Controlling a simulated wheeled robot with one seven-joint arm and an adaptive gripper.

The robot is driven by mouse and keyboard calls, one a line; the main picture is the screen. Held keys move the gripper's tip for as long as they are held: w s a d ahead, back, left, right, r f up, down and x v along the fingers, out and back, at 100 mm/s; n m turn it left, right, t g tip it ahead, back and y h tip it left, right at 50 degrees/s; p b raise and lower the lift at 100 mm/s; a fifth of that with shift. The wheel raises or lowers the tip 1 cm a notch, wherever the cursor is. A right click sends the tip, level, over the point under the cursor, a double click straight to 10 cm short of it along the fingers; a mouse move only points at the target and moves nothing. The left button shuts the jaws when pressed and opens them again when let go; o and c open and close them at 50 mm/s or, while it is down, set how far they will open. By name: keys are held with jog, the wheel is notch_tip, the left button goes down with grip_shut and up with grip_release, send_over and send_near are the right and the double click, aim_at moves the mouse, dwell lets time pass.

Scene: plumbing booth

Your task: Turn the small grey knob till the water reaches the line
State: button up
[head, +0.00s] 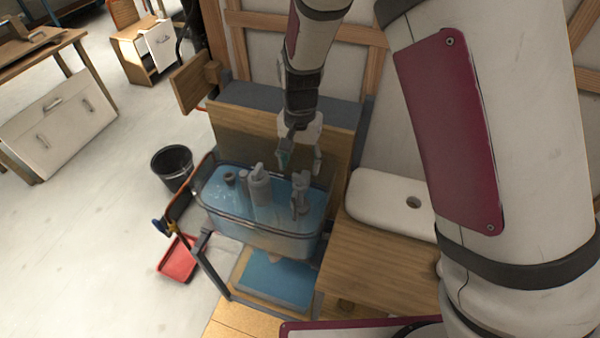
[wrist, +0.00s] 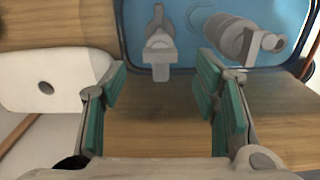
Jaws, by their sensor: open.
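A clear-walled tank (head: 265,240) holds blue water, with grey fittings standing in it. The slim grey fitting (head: 300,192) at the right side seems to carry the small knob; it also shows in the wrist view (wrist: 159,55), top centre. I cannot tell the knob's exact outline. A thicker grey cylinder (head: 260,190) stands left of it, and at upper right in the wrist view (wrist: 236,40). My gripper (head: 301,165) is open and empty above the slim fitting. In the wrist view the teal-padded fingers (wrist: 165,105) are apart, with the fitting beyond them. I cannot make out the line.
A white lid (head: 390,203) with a hole lies on the wooden bench right of the tank. A wooden panel (head: 235,137) stands close behind the tank. A black bucket (head: 172,165) and a red dustpan (head: 178,259) are on the floor at left.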

aim_at(300, 176)
jog(key=shift+f, duration=2.55)
jog(key=c, duration=1.2)
jog(key=shift+o, duration=0.2)
jog(key=n, duration=0.4)
jog(key=o, duration=1.2)
jog(key=shift+c, duration=0.2)
